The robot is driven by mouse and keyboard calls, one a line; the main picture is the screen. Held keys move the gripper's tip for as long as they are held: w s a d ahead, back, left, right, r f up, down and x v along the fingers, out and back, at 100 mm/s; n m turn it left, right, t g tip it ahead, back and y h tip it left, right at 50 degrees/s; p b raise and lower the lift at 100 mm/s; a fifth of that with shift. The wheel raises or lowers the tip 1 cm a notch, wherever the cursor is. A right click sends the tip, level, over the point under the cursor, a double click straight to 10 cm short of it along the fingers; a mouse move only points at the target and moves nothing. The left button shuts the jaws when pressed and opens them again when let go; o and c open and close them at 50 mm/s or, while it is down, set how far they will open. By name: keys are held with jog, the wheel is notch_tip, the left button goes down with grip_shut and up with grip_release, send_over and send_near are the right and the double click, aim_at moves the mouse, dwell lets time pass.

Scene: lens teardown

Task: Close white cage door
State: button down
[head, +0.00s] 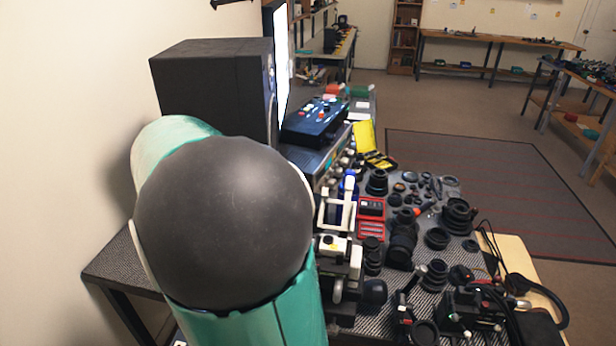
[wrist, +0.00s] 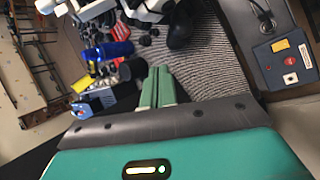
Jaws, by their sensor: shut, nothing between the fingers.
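A white open frame (head: 336,210), which looks like the white cage door, stands on the bench just right of my arm in the head view. Its hinge and how far it stands open cannot be made out. White parts (wrist: 98,8), perhaps of the same thing, are cut off by the top edge of the wrist view. My gripper (wrist: 159,82) shows in the wrist view as two green fingers close together, shut and empty. It points toward the patterned bench top, apart from the white parts. My arm hides my gripper in the head view.
Several black lenses (head: 403,240) crowd the bench right of the white frame. A blue cylinder (wrist: 108,50) lies left of my fingers. A grey box with a red button (wrist: 285,62) is at the right. A black speaker (head: 212,85) stands behind my arm. Patterned bench top (wrist: 215,70) is bare right of my fingers.

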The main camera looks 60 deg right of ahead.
aim_at(347, 204)
jog(key=s+d+m+g+h, duration=0.1)
jog(key=s+d+g, duration=0.25)
jog(key=d, duration=0.55)
jog(key=s+d+g, duration=0.3)
jog(key=d+g, duration=0.2)
jog(key=d, duration=0.4)
jog(key=s+d, duration=0.1)
jog(key=s, duration=0.8)
jog(key=shift+d+m+h, duration=0.3)
jog(key=shift+d, duration=0.1)
